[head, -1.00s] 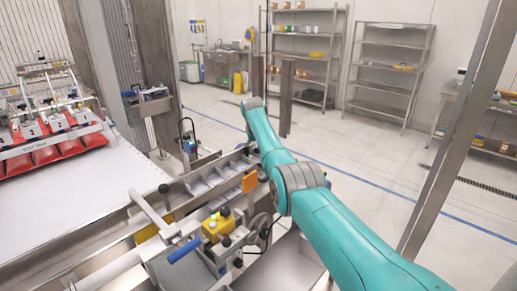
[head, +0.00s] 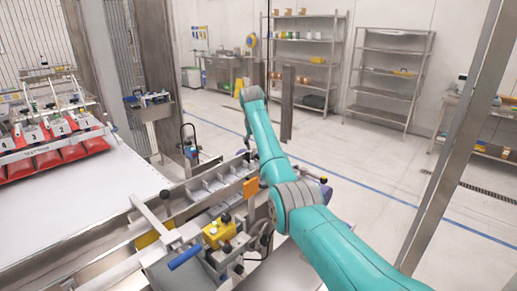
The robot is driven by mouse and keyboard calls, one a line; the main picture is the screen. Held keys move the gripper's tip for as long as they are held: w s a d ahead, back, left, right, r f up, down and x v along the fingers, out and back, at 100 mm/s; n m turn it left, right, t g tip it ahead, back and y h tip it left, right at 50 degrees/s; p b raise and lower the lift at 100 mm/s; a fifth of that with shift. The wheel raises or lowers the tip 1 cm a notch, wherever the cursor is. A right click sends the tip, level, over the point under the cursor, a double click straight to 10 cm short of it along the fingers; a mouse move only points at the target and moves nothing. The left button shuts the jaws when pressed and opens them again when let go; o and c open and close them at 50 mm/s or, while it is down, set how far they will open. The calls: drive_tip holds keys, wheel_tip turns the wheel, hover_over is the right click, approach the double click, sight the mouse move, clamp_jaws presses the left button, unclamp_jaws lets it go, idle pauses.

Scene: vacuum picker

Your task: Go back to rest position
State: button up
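My teal arm (head: 272,150) reaches from the lower right up to the middle of the head view, over the right side of the metal machine frame (head: 110,252). Its grey joint (head: 296,200) sits beside the machine's handwheel. The far end of the arm bends down beyond the machine's edge. My gripper cannot be made out; it is hidden behind the arm or too small to tell.
A yellow control box (head: 219,232) and blue handle (head: 186,257) are close to the arm. A steel post (head: 450,150) stands at right. Open floor lies beyond.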

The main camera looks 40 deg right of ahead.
drive_tip(key=shift+s+a+r, duration=0.15)
drive_tip(key=shift+r, duration=0.2)
idle(0.4)
